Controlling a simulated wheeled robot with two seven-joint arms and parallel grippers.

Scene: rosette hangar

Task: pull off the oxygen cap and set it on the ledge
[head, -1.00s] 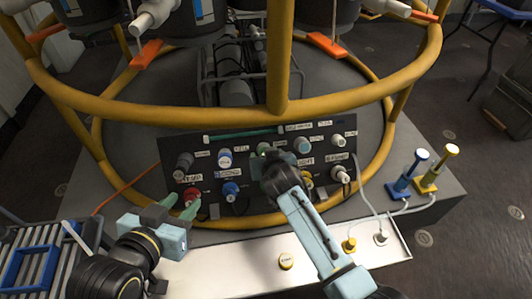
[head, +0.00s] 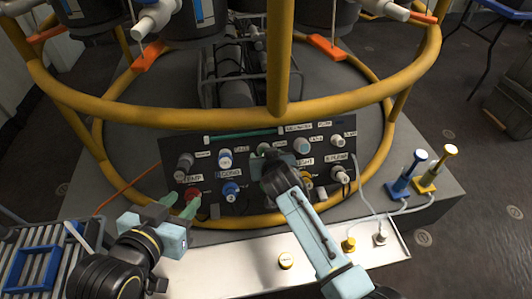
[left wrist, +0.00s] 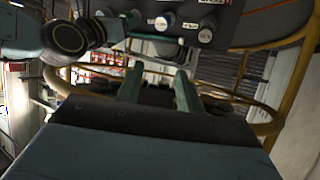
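A dark panel (head: 215,212) carries two rows of capped ports; I cannot read which label marks the oxygen cap. My left gripper (head: 180,204) is open, its green fingers apart just in front of a red cap (head: 193,193) at the panel's lower left. In the left wrist view the open fingers (left wrist: 158,88) hold nothing visible. My right gripper (head: 266,152) is at the upper middle of the panel, by a greenish port. My right arm hides its fingertips, so I cannot tell its grip. The pale ledge (head: 225,272) runs below the panel.
Blue (head: 405,175) and yellow (head: 436,170) handled fittings stand at right. A yellow rail (head: 180,112) crosses above the panel. A slatted rack (head: 30,255) is at left.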

